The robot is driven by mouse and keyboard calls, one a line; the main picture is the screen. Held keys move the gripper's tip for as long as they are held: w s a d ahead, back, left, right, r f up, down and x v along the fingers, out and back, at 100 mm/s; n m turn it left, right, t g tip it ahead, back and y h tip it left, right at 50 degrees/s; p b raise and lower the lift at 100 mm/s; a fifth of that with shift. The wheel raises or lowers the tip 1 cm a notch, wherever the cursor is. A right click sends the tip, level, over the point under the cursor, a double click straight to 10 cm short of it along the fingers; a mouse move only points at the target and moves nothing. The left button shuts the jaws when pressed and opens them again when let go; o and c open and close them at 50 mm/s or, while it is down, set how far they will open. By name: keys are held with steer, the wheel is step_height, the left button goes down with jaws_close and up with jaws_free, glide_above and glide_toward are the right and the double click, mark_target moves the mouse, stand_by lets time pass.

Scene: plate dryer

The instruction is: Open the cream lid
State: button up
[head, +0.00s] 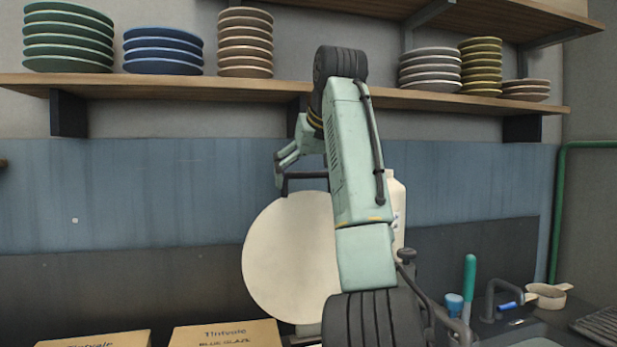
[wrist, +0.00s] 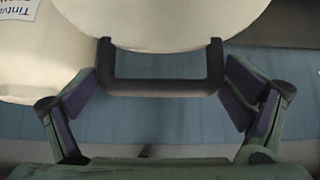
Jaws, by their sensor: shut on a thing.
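The cream lid (head: 285,255) is a round disc that stands steeply raised, its broad face toward the head camera. Its dark bar handle (head: 306,176) is at the upper edge, beside my gripper (head: 284,176). In the wrist view the lid (wrist: 165,22) fills the upper middle. The handle (wrist: 160,87) lies between the two purple-padded fingers of my gripper (wrist: 163,80), which is shut on it. My arm hides the lid's right side in the head view. A cream surface with a printed label (wrist: 40,55) shows at the left of the wrist view.
A shelf (head: 200,91) with several plate stacks runs above. Cardboard boxes (head: 225,335) stand at the bottom. A pale bottle (head: 397,205) is partly behind my arm. A green-handled tool (head: 469,280), tap (head: 489,300) and beige pot (head: 546,295) are at right.

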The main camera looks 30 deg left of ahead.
steer(key=shift+d+r, duration=0.1)
steer(key=shift+r, duration=0.1)
steer(key=o, duration=1.3)
steer(key=shift+d, duration=0.1)
steer(key=shift+f, duration=0.1)
steer(key=shift+s+d+r, duration=0.25)
steer(key=shift+d+r, duration=0.1)
steer(key=shift+r, duration=0.25)
steer(key=s+d, duration=0.8)
steer(key=d, duration=0.1)
steer(key=shift+f, duration=0.15)
